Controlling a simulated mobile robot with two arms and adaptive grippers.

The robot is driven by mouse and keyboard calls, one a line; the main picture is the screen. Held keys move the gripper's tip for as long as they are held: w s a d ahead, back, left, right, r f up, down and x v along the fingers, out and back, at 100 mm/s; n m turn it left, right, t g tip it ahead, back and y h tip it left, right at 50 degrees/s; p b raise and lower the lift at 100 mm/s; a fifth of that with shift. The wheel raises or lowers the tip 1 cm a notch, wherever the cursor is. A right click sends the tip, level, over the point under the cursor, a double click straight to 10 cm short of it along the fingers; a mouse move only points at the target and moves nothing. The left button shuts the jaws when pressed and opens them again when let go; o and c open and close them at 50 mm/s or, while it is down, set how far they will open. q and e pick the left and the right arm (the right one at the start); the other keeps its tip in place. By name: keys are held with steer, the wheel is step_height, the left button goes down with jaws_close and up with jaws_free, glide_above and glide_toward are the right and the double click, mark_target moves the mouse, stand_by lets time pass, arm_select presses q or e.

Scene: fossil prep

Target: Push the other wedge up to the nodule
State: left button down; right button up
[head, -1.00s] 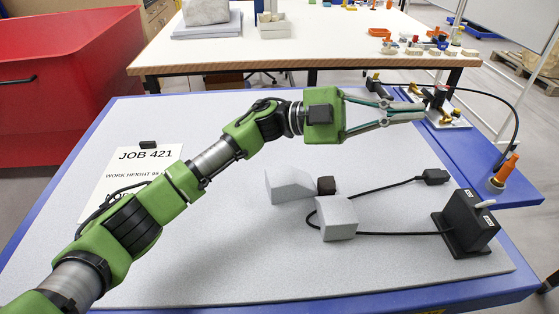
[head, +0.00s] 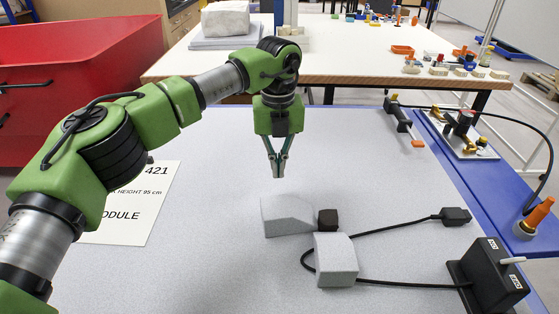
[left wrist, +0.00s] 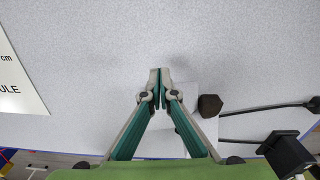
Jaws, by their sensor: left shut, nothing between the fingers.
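The nodule (head: 328,219) is a small dark brown block on the grey bench mat; it also shows in the left wrist view (left wrist: 209,106). One light grey wedge (head: 286,215) lies left of it, its right end at or very close to the nodule. The other grey wedge (head: 336,260) sits just in front of the nodule; I cannot tell whether they touch. My left gripper (head: 277,175) points down, shut and empty, above the mat behind the left wedge. In the left wrist view its fingers (left wrist: 160,72) hide part of the wedges. My right gripper is out of view.
A black cable (head: 395,228) loops around the front wedge, from a plug (head: 456,216) to a black switch box (head: 487,275). A job sheet (head: 125,205) lies left. An orange-tipped tool (head: 404,124) lies at the back right. The mat's middle back is clear.

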mark_target(281, 198)
arm_select(q)
step_height(281, 198, down, 6)
steer(key=shift+p, duration=0.6)
steer(key=shift+s+d+r+p, duration=0.15)
steer(key=shift+s+p, duration=0.15)
steer(key=shift+s, duration=0.5)
steer(key=shift+s+d+p, duration=0.1)
steer(key=shift+s+p, duration=0.2)
steer(key=shift+s, duration=0.8)
steer(key=shift+s+d, duration=0.1)
